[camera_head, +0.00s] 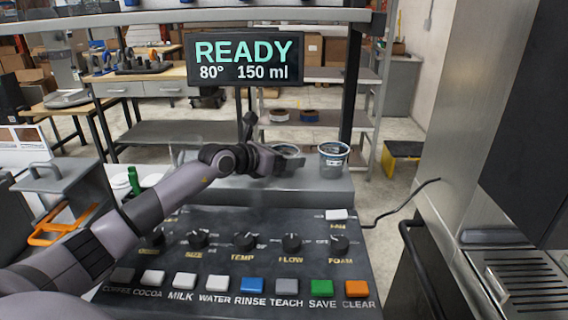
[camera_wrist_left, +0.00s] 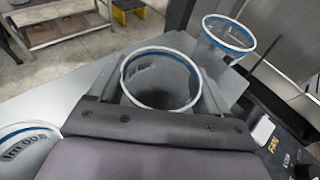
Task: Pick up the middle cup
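Three clear cups with blue bands stand in a row. The middle cup (camera_wrist_left: 160,82) is between the fingers of my left gripper (camera_head: 283,160); in the head view the gripper hides most of this cup. In the left wrist view the fingers (camera_wrist_left: 214,98) lie close along both sides of it, below the rim. I cannot tell whether they press on it. The right cup (camera_head: 333,158) stands upright on the grey ledge (camera_head: 320,187), apart from the gripper; it also shows in the left wrist view (camera_wrist_left: 228,36). The left cup (camera_wrist_left: 26,148) is partly cut off there. My right gripper is out of view.
A control panel (camera_head: 225,262) with knobs and coloured buttons lies in front of the ledge. A display (camera_head: 243,59) reading READY hangs above. A steel machine (camera_head: 470,130) stands at the right, with a black cable near it.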

